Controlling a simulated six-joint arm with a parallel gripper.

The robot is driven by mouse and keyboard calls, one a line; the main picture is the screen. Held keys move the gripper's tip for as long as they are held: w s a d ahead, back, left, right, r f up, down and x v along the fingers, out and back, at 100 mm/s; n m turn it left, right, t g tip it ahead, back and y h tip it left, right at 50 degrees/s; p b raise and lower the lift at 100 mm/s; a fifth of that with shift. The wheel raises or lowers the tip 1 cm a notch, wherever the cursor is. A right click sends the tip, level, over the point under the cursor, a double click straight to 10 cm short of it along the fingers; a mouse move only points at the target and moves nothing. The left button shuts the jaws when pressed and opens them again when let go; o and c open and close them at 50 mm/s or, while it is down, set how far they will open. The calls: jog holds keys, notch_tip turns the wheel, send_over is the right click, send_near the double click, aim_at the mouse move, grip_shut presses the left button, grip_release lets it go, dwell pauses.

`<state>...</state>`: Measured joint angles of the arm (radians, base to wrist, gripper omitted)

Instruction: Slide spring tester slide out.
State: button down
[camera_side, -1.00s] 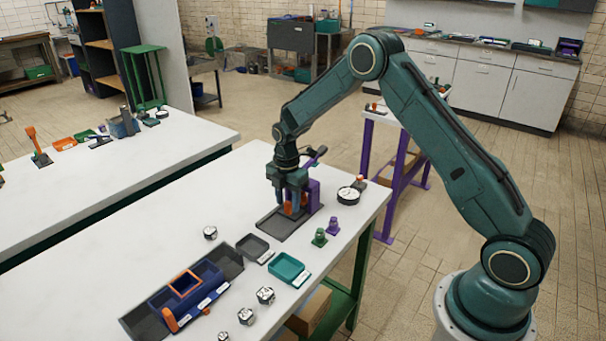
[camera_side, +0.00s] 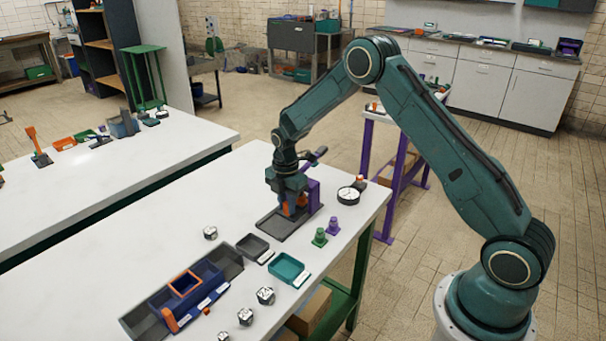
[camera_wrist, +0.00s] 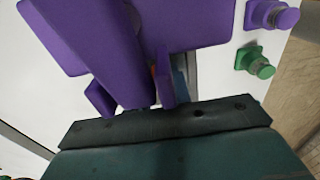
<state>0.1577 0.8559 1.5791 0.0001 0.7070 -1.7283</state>
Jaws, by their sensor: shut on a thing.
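The spring tester stands on a dark base plate (camera_side: 273,225) near the right end of the front white table. It has a purple upright body (camera_side: 314,192), a lever on top and an orange part (camera_side: 287,209) low in front, which looks like its slide. My gripper (camera_side: 289,206) is down at the tester, shut on the orange slide; the fingers partly hide it. In the wrist view the purple tester body (camera_wrist: 70,38) fills the upper left, and only a sliver of orange (camera_wrist: 153,71) shows. The contact itself is hidden there.
A green plug (camera_side: 320,237) and a purple plug (camera_side: 333,226) stand right of the base plate, with a round dial (camera_side: 348,194) behind. A grey tray (camera_side: 252,246) and teal tray (camera_side: 288,268) lie in front.

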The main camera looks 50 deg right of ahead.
jog(key=a, duration=0.9)
jog(key=shift+a, duration=0.35)
jog(key=c, duration=1.3)
grip_release()
jog(key=shift+a, duration=0.1)
jog(key=shift+c, duration=0.2)
jog(key=shift+o, duration=0.3)
jog(key=shift+r, duration=0.1)
